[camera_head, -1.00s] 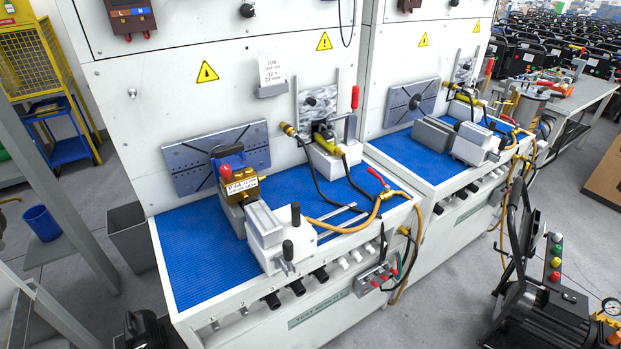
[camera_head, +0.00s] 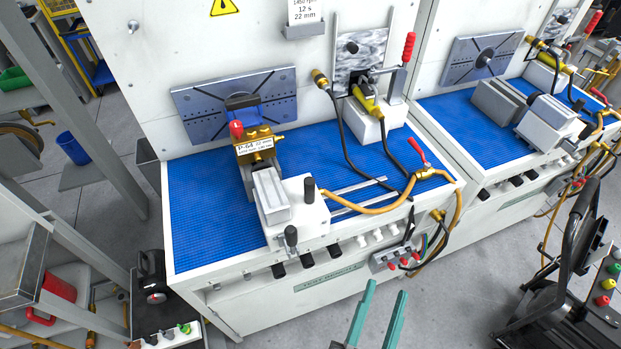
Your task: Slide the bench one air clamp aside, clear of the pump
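The air clamp (camera_head: 300,212) of bench one is a white block with a grey jaw (camera_head: 271,193) and black knobs. It sits on the front part of the blue mat. The brass pump (camera_head: 256,149), with a red cap and a P-64 label, is just behind the clamp's jaw, against the grey faceplate (camera_head: 199,118). I cannot tell whether jaw and pump touch. My gripper (camera_head: 388,288) shows two teal fingers at the bottom edge, apart and empty, in front of the bench and well away from the clamp.
Two metal rails (camera_head: 358,186) lie right of the clamp. A white block with a yellow tool (camera_head: 368,108) stands at the back right. The mat (camera_head: 200,225) is clear at left.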

